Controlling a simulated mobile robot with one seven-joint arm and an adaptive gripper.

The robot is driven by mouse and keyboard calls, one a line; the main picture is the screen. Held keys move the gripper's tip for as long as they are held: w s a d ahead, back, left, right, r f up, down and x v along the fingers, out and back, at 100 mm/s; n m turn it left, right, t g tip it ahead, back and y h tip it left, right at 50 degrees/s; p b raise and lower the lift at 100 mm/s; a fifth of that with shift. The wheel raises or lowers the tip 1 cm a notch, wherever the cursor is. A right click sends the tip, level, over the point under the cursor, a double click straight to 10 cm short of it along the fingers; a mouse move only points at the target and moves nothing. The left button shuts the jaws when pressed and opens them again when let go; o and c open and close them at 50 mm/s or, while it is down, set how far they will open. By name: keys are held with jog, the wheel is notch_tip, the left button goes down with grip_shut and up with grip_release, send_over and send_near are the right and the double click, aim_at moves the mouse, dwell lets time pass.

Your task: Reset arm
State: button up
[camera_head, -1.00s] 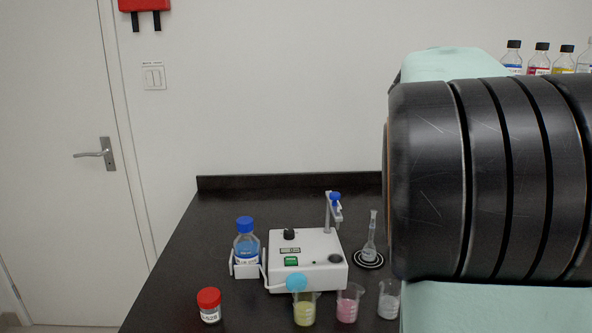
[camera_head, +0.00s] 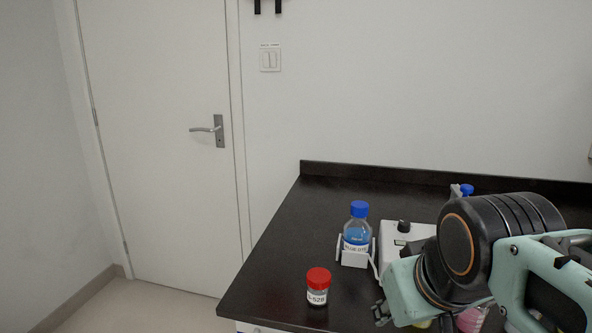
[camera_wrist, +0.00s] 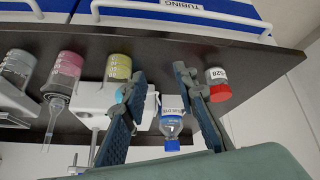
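My gripper (camera_wrist: 160,73) is open in the wrist view, with two dark blue-grey fingers spread apart and nothing held between them. In the head view, my arm covers the lower right, and a dark finger part (camera_head: 381,313) shows at its left end, over the black bench (camera_head: 270,270). In the wrist view, the blue-capped bottle (camera_wrist: 171,124) appears in the gap between the fingers, beyond them. The red-capped jar (camera_wrist: 218,84) is beside the right finger there.
The white device (camera_head: 398,240) stands behind my arm, partly hidden. The blue-capped bottle (camera_head: 357,229) sits in its side holder, and the red-capped jar (camera_head: 318,286) is nearer the front edge. Beakers with yellow (camera_wrist: 119,66) and pink (camera_wrist: 67,68) liquid stand close by.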

jog(key=s+a+f+m, duration=0.1)
jog(key=s+f+m, duration=0.1)
jog(key=s+f, duration=0.1)
notch_tip(320, 180, up, 28)
jog(key=g+p, duration=0.1)
jog(key=p, duration=2.8)
jog(key=shift+s+a+r, duration=0.15)
jog(key=shift+s+a, duration=0.1)
